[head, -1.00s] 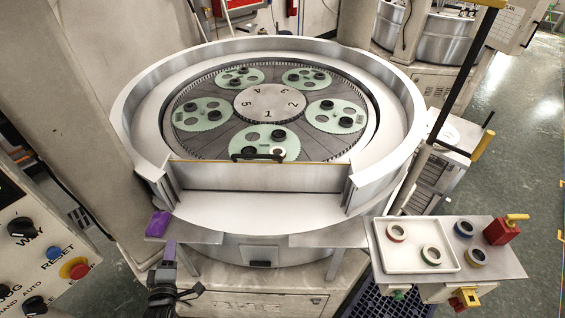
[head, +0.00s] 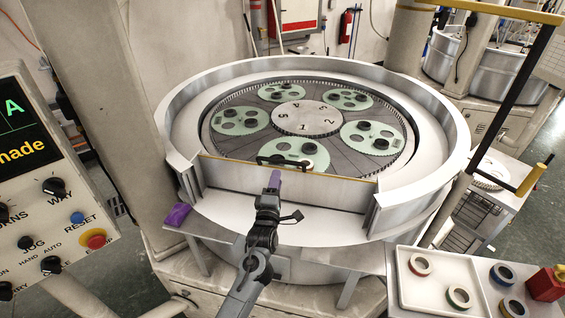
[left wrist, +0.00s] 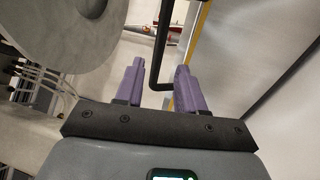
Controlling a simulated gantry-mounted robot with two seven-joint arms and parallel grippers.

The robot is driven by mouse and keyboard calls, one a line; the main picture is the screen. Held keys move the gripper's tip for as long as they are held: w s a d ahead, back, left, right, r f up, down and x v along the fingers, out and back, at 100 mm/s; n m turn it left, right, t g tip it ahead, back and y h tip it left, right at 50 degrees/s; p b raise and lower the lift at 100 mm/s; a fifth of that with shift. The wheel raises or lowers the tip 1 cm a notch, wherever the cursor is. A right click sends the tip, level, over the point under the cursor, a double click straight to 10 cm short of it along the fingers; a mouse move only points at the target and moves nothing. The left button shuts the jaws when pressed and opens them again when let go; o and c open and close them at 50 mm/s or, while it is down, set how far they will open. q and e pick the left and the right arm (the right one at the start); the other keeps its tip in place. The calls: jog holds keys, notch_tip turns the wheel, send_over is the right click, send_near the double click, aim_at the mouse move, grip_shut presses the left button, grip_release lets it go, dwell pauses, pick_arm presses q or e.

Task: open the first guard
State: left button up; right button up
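The first guard (head: 310,185) is the upright metal panel across the front of the round machine, with a yellowish top edge. It stands closed in the gap of the rim. Its black bar handle (head: 286,161) sits at the top edge. The right gripper is not in view.
Behind the guard is the toothed table with green carriers around a numbered disc (head: 305,117). A control panel (head: 40,200) stands at left. A purple cloth-like thing (head: 178,215) lies on the left ledge. A white tray (head: 415,298) with rings is at lower right.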

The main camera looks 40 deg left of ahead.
aim_at(281, 161)
pick_arm(q)
jog(key=p+x, duration=0.1)
jog(key=x, duration=0.7)
jog(key=shift+w+a+r, duration=0.1)
jog(key=shift+w, duration=0.15)
grip_shut()
